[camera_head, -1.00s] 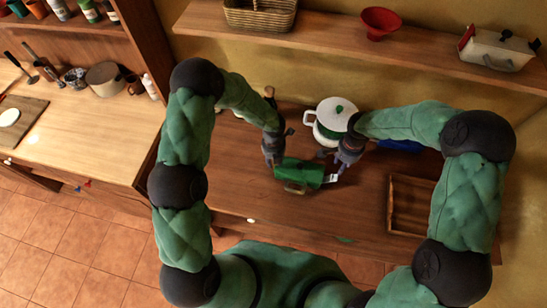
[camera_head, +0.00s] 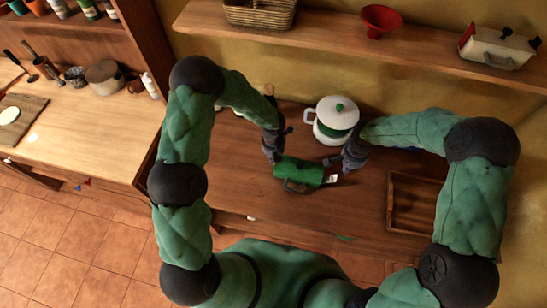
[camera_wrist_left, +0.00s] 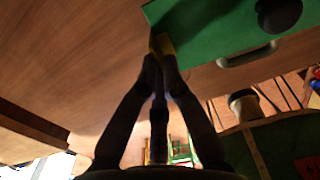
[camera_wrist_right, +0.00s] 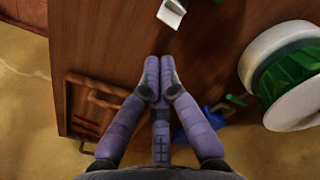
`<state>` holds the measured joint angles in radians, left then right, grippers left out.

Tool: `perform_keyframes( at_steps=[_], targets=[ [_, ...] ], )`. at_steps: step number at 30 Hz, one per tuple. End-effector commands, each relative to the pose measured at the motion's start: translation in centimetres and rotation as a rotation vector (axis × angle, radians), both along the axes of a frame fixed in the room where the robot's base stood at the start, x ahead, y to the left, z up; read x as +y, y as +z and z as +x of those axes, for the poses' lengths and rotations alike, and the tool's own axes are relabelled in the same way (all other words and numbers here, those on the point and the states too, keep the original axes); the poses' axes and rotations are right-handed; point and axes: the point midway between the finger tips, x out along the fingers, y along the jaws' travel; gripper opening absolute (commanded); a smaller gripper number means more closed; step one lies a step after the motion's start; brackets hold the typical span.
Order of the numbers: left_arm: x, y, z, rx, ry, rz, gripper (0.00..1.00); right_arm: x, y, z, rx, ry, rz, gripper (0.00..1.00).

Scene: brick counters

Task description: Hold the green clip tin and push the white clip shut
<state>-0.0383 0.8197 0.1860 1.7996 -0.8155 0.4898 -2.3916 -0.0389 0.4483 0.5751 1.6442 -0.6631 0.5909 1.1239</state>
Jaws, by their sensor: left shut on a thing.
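The green clip tin (camera_head: 305,173) is held above the brown counter, with a handle loop on its near side. The white clip (camera_head: 331,179) is at its right end and also shows at the top of the right wrist view (camera_wrist_right: 172,12). My left gripper (camera_head: 273,158) is shut on the tin's left end; in the left wrist view its fingertips (camera_wrist_left: 161,62) meet at a yellowish part beside the green body (camera_wrist_left: 215,30). My right gripper (camera_head: 346,168) is right of the clip, apart from it. In the right wrist view its fingers (camera_wrist_right: 157,82) are together and empty.
A white pot with a green-knobbed lid (camera_head: 334,117) stands behind the tin. A wooden tray (camera_head: 414,204) lies at the right. A shelf (camera_head: 330,45) runs above the counter. The counter between my left arm and the tin is clear.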

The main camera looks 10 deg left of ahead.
Motion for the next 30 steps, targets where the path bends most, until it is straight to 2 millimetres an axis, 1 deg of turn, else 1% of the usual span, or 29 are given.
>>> perform_keyframes(
  at_steps=[12,16,22,30],
  targets=[
    [0.0,0.0,0.0,-0.001,0.000,0.000,0.00,0.0,-5.0,-0.1,0.003,-0.002,0.001,0.00],
    [0.0,0.0,0.0,-0.001,0.000,0.000,0.00,0.0,-6.3,-0.1,0.004,-0.002,0.000,0.00],
    [0.0,0.0,0.0,-0.001,0.000,0.000,0.00,0.0,-7.4,-0.1,0.002,-0.003,0.001,0.00],
    [0.0,0.0,0.0,-0.001,0.000,0.000,0.00,0.0,-7.6,0.0,0.002,-0.003,0.001,0.00]
  ],
)
